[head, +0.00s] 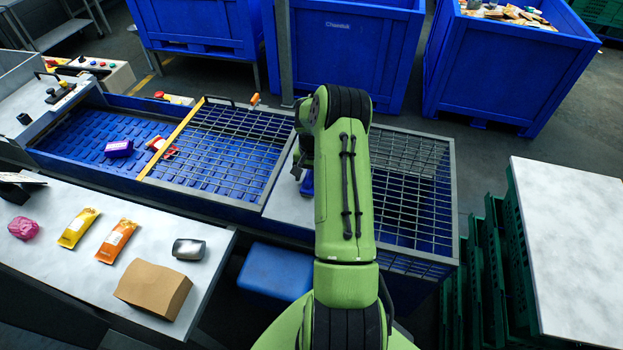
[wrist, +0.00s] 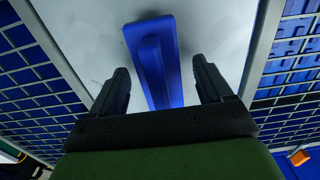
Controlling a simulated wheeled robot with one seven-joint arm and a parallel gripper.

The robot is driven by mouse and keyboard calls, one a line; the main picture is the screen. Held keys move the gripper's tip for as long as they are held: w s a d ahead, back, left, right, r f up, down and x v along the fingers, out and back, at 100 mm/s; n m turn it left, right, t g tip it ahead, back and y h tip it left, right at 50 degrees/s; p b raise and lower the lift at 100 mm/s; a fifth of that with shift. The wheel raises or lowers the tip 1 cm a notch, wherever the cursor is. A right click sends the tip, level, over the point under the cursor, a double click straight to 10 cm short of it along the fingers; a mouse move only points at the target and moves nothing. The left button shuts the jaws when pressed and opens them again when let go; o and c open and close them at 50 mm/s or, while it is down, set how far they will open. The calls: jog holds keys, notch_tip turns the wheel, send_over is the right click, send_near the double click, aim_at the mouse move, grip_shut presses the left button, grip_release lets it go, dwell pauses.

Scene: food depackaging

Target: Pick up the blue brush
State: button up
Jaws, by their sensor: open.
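The blue brush (wrist: 152,55) lies on a pale grey plate (wrist: 90,30) between two grated sections, its long raised handle pointing toward my gripper in the wrist view. In the head view only a small part of the brush (head: 307,184) shows, left of my green arm, which hides the rest. My gripper (wrist: 167,80) is open, with one dark finger on each side of the handle. The fingers appear apart from the brush, with gaps on both sides. Whether they are at the handle's height is hard to tell.
Metal grating (head: 410,190) and a yellow-barred grate (head: 230,140) flank the plate. The left table (head: 60,265) holds several packages and a cardboard box (head: 153,288). An empty pale table (head: 570,240) stands right beside green crates. Large blue bins (head: 345,50) stand behind.

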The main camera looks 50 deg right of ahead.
aim_at(312, 172)
jog(key=c, duration=1.2)
notch_tip(312, 172, up, 10)
jog(key=shift+r+b, duration=0.1)
jog(key=shift+b, duration=0.3)
